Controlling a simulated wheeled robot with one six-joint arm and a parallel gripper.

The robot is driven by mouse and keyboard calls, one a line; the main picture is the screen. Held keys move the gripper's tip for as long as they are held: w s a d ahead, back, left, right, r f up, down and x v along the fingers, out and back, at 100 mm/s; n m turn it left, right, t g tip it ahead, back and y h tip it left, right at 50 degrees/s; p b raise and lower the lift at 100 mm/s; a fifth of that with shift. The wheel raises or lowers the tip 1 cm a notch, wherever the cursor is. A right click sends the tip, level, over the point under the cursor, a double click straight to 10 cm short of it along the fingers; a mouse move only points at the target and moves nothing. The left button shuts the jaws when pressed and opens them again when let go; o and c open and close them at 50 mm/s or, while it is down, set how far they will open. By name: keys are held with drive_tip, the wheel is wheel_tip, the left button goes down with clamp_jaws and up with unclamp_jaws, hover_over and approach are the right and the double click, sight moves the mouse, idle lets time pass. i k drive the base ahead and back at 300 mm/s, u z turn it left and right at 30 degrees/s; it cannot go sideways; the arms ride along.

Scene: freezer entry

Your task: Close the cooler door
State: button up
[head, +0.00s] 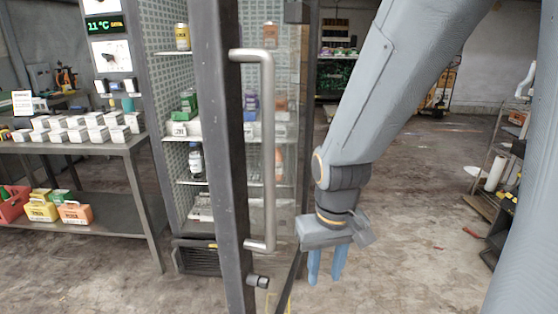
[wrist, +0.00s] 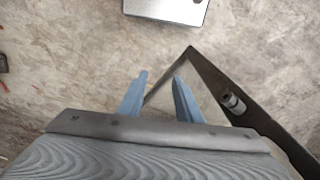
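The cooler door (head: 222,160) stands open in the head view, its dark frame edge toward me and its long metal handle (head: 268,150) on the right side. The cooler (head: 172,100) behind it shows its shelves and bottles. My gripper (head: 325,270) is low, to the right of the door and handle, with its blue fingers pointing down and apart. In the wrist view the fingers (wrist: 158,88) are apart, with a dark frame corner of the door (wrist: 205,68) beside the right finger. I cannot tell whether they touch. Nothing is held.
A metal table (head: 130,148) with white boxes and a lower shelf of coloured cartons stands left of the cooler. A rack (head: 500,190) stands at the right edge. The concrete floor (head: 420,200) between the door and the rack is mostly clear.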

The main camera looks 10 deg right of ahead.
sight(218, 56)
drive_tip(key=i, duration=0.25)
drive_tip(key=u, duration=0.25)
drive_tip(key=k, duration=1.15)
drive_tip(key=z, duration=0.6)
drive_tip(key=i, duration=0.55)
